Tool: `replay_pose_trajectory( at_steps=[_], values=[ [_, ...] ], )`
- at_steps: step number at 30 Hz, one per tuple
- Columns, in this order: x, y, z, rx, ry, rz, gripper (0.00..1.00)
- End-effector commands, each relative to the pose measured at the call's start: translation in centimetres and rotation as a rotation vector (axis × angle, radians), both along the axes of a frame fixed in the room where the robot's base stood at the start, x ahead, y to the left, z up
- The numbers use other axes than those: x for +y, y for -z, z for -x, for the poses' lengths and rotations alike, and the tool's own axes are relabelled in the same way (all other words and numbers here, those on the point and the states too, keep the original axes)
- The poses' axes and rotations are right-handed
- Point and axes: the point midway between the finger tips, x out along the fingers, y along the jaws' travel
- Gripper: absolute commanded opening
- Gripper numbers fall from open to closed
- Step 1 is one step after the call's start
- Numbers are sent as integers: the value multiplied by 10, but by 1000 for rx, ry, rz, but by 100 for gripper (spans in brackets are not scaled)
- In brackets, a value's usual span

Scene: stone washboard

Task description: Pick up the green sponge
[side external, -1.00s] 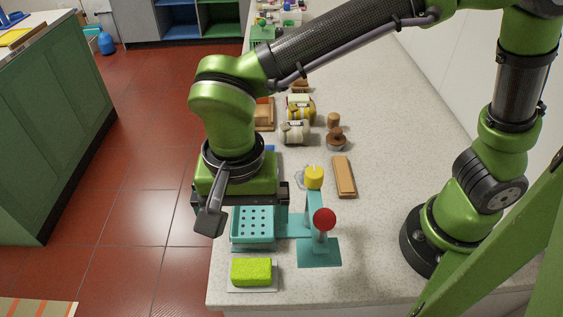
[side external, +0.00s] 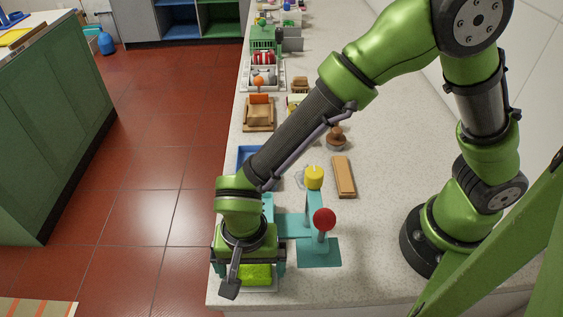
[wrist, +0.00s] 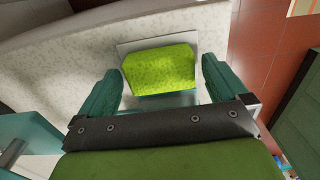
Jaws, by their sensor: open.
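The green sponge (side external: 256,275) is a bright yellow-green block near the front end of the counter. In the wrist view the sponge (wrist: 160,68) lies on a pale flat tray (wrist: 127,48). My gripper (wrist: 160,88) is open, with one teal finger on each side of the sponge's near part. There are gaps between the fingers and the sponge, and it is not held. In the side view my gripper (side external: 250,268) is over the sponge and hides part of it. The exact height of the fingertips above the tray is hard to tell.

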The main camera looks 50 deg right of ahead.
Motion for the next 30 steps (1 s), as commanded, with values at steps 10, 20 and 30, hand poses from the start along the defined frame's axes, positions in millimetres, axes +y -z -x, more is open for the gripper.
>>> replay_pose_trajectory(
  at_steps=[10,20,30],
  values=[
    [0,9,0,0,2,-1,100],
    [0,9,0,0,1,-1,54],
    [1,-7,-1,-4,0,-4,54]
  ],
)
